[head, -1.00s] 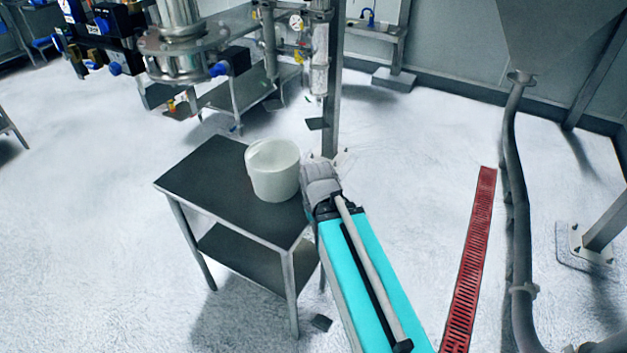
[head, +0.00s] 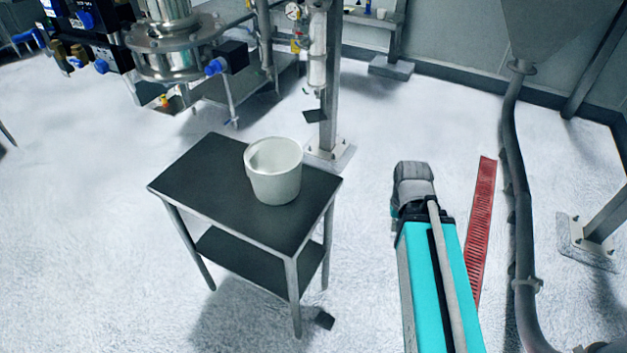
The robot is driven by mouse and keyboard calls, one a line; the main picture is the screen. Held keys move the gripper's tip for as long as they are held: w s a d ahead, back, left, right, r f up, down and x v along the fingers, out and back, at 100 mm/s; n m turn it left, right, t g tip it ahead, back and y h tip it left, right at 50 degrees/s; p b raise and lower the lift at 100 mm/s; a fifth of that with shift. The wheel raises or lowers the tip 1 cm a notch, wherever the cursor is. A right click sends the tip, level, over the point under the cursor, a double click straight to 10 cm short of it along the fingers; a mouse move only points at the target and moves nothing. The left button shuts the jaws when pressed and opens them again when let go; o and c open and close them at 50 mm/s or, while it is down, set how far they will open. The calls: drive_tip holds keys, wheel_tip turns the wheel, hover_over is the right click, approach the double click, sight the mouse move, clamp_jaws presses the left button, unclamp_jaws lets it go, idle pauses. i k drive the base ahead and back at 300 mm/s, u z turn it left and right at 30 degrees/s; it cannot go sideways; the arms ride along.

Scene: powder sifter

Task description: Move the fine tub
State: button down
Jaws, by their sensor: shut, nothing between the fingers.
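A white, open-topped tub (head: 274,182), the only tub in view, stands upright on the dark top of a small metal table (head: 205,190), towards its right back edge. Its inside looks pale, and I cannot tell whether it holds powder. My teal arm with its grey end joint reaches over the floor to the right of the table, clear of the tub. No gripper fingers show in the head view.
The table has a lower shelf (head: 255,265). A steel post (head: 329,110) stands behind it, with sifter machinery (head: 170,50) at the upper left. Open floor lies left of the table.

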sight(273, 163)
drive_tip(key=z, duration=0.15)
drive_tip(key=k, duration=1.3)
drive_tip(key=u, duration=0.65)
drive_tip(key=i, duration=1)
drive_tip(key=z, duration=0.05)
